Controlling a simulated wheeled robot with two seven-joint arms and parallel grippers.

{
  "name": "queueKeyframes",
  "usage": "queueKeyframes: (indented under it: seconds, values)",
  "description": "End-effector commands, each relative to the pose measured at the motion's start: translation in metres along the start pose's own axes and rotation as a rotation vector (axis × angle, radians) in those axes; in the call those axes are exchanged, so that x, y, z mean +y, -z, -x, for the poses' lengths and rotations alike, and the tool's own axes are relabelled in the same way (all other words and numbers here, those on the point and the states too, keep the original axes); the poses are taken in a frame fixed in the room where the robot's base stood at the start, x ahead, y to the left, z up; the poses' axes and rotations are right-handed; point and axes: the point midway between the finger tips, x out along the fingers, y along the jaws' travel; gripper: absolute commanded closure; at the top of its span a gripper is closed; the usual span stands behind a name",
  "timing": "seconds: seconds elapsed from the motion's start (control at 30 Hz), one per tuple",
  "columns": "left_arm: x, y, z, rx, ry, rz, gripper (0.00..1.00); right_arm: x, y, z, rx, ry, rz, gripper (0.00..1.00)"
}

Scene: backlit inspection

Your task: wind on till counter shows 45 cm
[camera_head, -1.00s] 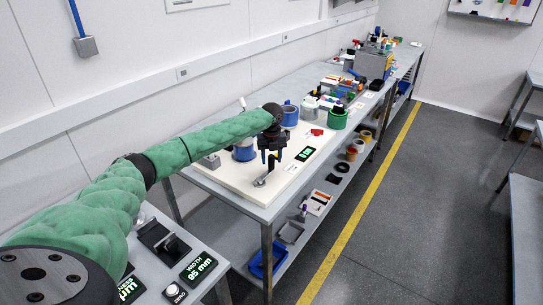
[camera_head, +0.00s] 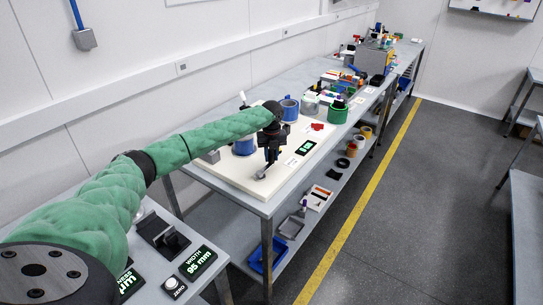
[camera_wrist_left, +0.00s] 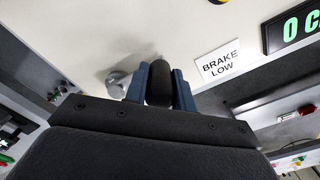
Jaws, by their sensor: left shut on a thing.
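My left gripper (camera_head: 270,158) is over the white board (camera_head: 238,172) on the bench. In the left wrist view its blue fingers (camera_wrist_left: 160,84) are shut on a black, rounded crank handle (camera_wrist_left: 159,84). A grey metal crank hub (camera_wrist_left: 118,83) shows just left of the fingers; it also shows below the gripper in the head view (camera_head: 261,173). The counter (camera_head: 308,147) is a black display with green characters, too small to read there. In the wrist view the counter (camera_wrist_left: 292,28) is cut off, showing "0 C". My right gripper is not in view.
A label reading "BRAKE LOW" (camera_wrist_left: 219,61) lies beside the gripper. A blue bin (camera_head: 266,256) is on the lower shelf. A display reading 95 mm (camera_head: 198,262) is on the near bench.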

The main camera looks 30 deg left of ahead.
Motion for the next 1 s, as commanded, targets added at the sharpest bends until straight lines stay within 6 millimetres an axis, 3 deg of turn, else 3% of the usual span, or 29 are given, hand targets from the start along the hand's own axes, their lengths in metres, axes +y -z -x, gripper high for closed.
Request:
queueKeyframes:
  seconds: [0.6, 1.0]
  values:
    - [-0.017, 0.027, 0.002, 0.000, -0.001, 0.000, 0.91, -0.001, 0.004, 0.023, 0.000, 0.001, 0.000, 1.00]
    - [-0.018, 0.031, 0.002, 0.000, 0.000, 0.000, 0.91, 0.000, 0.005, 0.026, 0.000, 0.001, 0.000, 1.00]
